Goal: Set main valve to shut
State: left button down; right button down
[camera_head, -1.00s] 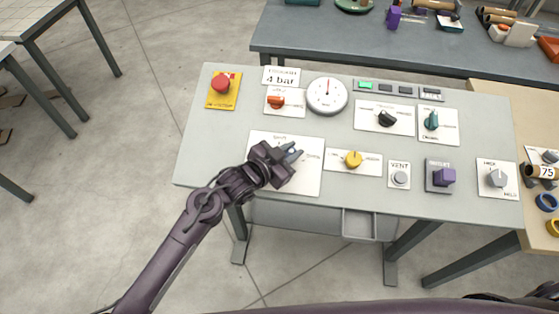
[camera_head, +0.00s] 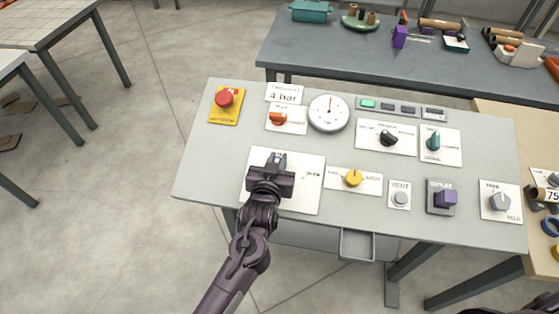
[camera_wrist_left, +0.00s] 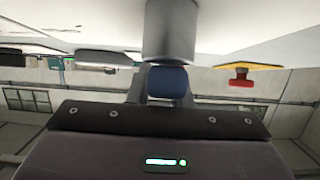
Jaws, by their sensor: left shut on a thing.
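The main valve is on the large white plate (camera_head: 310,195) at the front left of the panel. Its handle is mostly hidden by my left gripper (camera_head: 276,163) in the head view. In the left wrist view, a blue handle end (camera_wrist_left: 168,82) sits between the fingers, below a grey cylindrical part (camera_wrist_left: 170,30). My left gripper is shut on this handle and points toward the plate's back edge. Small print shows at the plate's right side; the label near its back edge is covered. My right gripper is out of view.
Clear panel surface lies left of the plate.

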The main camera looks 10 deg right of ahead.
pick_arm(q)
jog(key=shift+a, duration=0.1)
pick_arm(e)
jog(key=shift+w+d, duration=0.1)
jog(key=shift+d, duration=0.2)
pick_arm(q)
jog(key=c, duration=1.3)
grip_release()
jog(key=shift+s+a, duration=0.1)
jog(key=shift+s, duration=0.4)
jog(key=b+v, duration=0.1)
jog(key=v, duration=0.5)
jog(key=shift+s+a+r+b, duration=0.1)
jog(key=shift+s+r+b, duration=0.15)
jog(key=shift+s+b, duration=0.1)
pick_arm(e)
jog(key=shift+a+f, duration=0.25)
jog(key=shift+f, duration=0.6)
pick_arm(q)
jog(key=shift+f, duration=0.1)
